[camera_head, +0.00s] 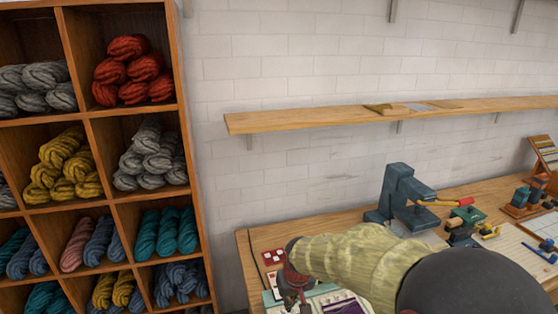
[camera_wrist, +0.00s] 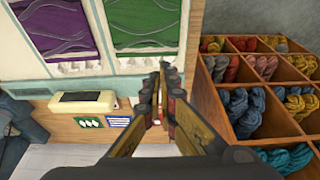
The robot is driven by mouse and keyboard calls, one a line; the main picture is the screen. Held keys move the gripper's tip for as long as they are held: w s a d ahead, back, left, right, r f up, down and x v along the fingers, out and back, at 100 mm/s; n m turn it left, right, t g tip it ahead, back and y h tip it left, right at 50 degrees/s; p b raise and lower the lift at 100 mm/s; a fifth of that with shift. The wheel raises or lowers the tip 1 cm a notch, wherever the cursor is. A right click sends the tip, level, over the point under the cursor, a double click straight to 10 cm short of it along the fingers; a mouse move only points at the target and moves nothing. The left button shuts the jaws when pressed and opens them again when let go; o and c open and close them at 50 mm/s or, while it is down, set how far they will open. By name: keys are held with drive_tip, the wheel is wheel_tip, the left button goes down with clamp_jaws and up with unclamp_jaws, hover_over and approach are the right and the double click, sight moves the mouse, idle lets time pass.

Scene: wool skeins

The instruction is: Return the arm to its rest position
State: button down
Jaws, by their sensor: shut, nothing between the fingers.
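My arm reaches across the lower right of the head view in a yellow-green covering. Its dark round part fills the bottom right corner. My gripper (camera_head: 292,292) is at the far left end of the arm, over the left end of the wooden worktable (camera_head: 256,247). In the wrist view my gripper (camera_wrist: 163,68) has its two fingers brought together at the tips, with nothing seen between them. The arm's front part hides some of the tabletop.
A wooden cubby shelf (camera_head: 196,150) of wool skeins stands left of the table; it also shows at right in the wrist view (camera_wrist: 208,95). A blue-grey device (camera_head: 400,190) and small tools stand on the table. A plank shelf (camera_head: 300,120) hangs above.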

drive_tip(key=s+d+r+m+t, duration=0.1)
drive_tip(key=s+d+r, duration=0.4)
drive_tip(key=s, duration=0.4)
drive_tip(key=s+d+r+m, duration=0.1)
drive_tip(key=s+d+r, duration=0.4)
drive_tip(key=s+r, duration=0.2)
drive_tip(key=s+d+r+m+t, duration=0.1)
drive_tip(key=s+d+r, duration=0.4)
drive_tip(key=s, duration=0.6)
drive_tip(key=shift+d+r+t+h, duration=0.3)
drive_tip(key=shift+r+h, duration=0.1)
drive_tip(key=shift+r, duration=0.55)
